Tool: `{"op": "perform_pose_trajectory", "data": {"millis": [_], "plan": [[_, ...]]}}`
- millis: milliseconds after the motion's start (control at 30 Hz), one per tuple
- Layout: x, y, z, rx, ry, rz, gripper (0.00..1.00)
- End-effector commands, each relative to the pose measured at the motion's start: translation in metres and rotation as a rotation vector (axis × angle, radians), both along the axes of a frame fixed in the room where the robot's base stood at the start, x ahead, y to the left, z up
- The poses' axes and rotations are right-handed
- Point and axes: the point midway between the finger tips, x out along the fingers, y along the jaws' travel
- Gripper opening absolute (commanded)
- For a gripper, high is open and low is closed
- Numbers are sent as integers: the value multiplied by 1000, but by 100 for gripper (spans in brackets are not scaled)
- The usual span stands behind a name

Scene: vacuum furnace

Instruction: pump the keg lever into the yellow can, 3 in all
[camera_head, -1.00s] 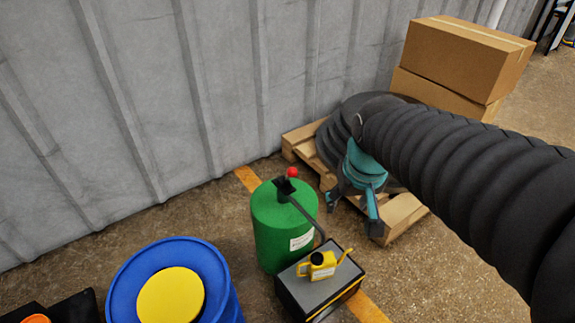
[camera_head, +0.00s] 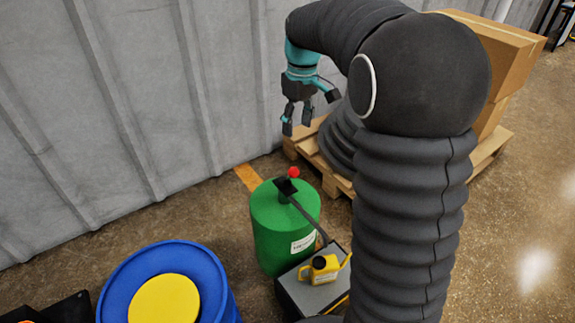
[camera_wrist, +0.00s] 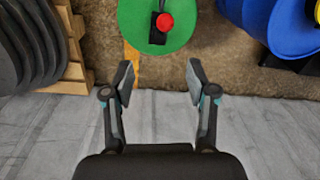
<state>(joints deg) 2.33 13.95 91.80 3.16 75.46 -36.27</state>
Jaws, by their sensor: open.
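The green keg (camera_head: 275,238) stands on the floor with a red-knobbed lever (camera_head: 293,172) on its top and a dark spout reaching right. The yellow can (camera_head: 321,268) sits upright on a dark box (camera_head: 309,291) beneath the spout's end. My gripper (camera_head: 297,126) is open and empty, above and behind the keg. In the wrist view my gripper (camera_wrist: 158,82) has its fingers spread apart, with the red knob (camera_wrist: 164,22) and the keg top (camera_wrist: 187,20) beyond them, not touching. The can is not in the wrist view.
A blue drum (camera_head: 215,290) with a yellow top stands at the left front. The ribbed grey wall (camera_head: 150,90) is close behind my gripper.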

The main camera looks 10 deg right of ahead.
Motion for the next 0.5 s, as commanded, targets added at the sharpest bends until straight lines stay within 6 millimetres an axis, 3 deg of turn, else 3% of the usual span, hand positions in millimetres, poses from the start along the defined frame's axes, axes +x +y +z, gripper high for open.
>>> {"op": "perform_pose_trajectory", "data": {"millis": [267,500], "plan": [[-6,9,-9,4,22,88,57],[-8,9,-46,5,24,84,57]]}}
